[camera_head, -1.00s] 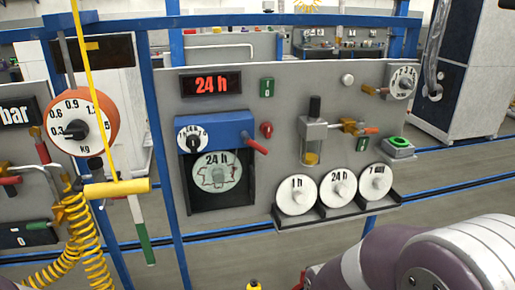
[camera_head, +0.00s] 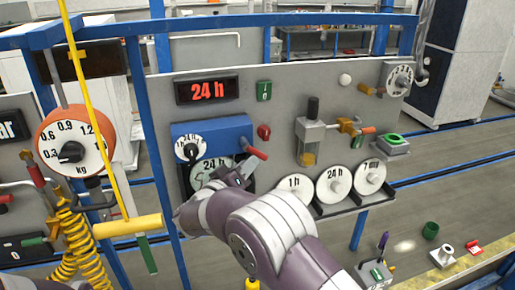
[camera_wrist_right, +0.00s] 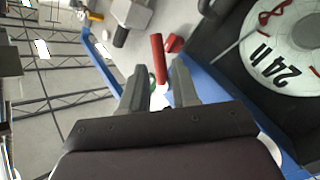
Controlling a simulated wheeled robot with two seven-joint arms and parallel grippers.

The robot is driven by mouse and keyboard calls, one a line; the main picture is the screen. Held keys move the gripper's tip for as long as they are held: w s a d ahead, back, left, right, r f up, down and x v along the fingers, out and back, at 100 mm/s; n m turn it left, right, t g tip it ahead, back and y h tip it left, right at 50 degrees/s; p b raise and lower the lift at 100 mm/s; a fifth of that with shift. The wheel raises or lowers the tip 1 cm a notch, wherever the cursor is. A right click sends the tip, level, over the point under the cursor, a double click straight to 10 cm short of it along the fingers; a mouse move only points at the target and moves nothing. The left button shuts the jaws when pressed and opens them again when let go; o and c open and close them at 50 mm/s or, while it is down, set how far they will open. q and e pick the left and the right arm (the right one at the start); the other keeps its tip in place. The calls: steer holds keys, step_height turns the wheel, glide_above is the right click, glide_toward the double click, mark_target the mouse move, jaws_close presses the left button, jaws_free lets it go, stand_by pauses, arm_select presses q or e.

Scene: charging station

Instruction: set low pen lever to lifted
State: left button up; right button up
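The pen lever, with a red handle (camera_head: 256,152), sticks out at the right side of the blue chart recorder (camera_head: 212,130) and slants down to the right. The recorder's disc marked 24 h (camera_head: 205,166) is partly hidden by my right arm. My right gripper (camera_head: 240,172) is just below and left of the lever handle. In the right wrist view, the open gripper (camera_wrist_right: 158,82) has its fingers on either side of the red handle (camera_wrist_right: 157,57); contact cannot be told. My left gripper is not in view.
A red knob (camera_head: 264,132) sits on the panel (camera_head: 285,120) above the lever. Spare discs (camera_head: 334,185) stand in a black rack to the right. A glass-bodied device (camera_head: 309,140) is mounted above them. A yellow-handled pull (camera_head: 127,226) hangs at left.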

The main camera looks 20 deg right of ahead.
mark_target(259, 156)
steer(key=p+x, duration=0.2)
steer(key=x, duration=0.4)
steer(key=shift+d+r, duration=0.15)
steer(key=shift+d, duration=0.15)
steer(key=shift+w+d, duration=0.15)
steer(key=shift+d, duration=0.05)
steer(key=shift+w, duration=0.15)
steer(key=shift+a+f, duration=0.15)
steer(key=shift+f, duration=0.1)
steer(key=shift+a, duration=0.1)
steer(key=shift+c, duration=0.8)
steer(key=shift+r, duration=0.1)
jaws_close()
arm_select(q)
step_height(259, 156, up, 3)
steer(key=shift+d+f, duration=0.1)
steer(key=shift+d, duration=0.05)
